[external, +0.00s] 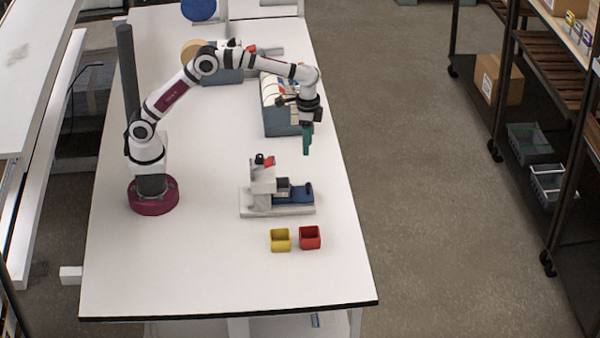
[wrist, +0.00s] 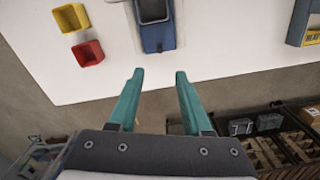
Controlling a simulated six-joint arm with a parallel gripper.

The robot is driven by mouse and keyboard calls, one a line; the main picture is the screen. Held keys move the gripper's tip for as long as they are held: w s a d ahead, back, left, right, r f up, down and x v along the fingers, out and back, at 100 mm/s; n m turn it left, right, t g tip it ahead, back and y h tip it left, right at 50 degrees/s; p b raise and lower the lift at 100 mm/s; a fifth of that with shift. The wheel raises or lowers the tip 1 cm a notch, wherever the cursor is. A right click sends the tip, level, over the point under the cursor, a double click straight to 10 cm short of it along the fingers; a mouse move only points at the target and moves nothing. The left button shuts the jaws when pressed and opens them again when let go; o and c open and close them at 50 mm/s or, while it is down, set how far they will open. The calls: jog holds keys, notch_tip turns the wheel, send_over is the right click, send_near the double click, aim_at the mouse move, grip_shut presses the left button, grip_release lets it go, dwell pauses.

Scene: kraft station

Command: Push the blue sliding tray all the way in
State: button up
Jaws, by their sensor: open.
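The blue sliding tray (external: 297,194) sticks out to the right from a small grey-white device (external: 264,190) on the table. My gripper (external: 306,150) points down, above and beyond the tray's outer end, touching nothing. In the wrist view its two green fingers (wrist: 158,74) are apart with nothing between them. The inner part of the tray is hidden by the device.
A yellow bin (external: 280,240) and a red bin (external: 310,238) stand on the table in front of the device. A grey-blue box with upright items (external: 281,122) stands behind it. The white table (external: 200,270) is clear at the front left; its right edge is near the tray.

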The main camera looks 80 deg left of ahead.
aim_at(308, 182)
jog(key=f, duration=1.6)
jog(key=shift+w, duration=0.2)
grip_shut()
dwell(0.5)
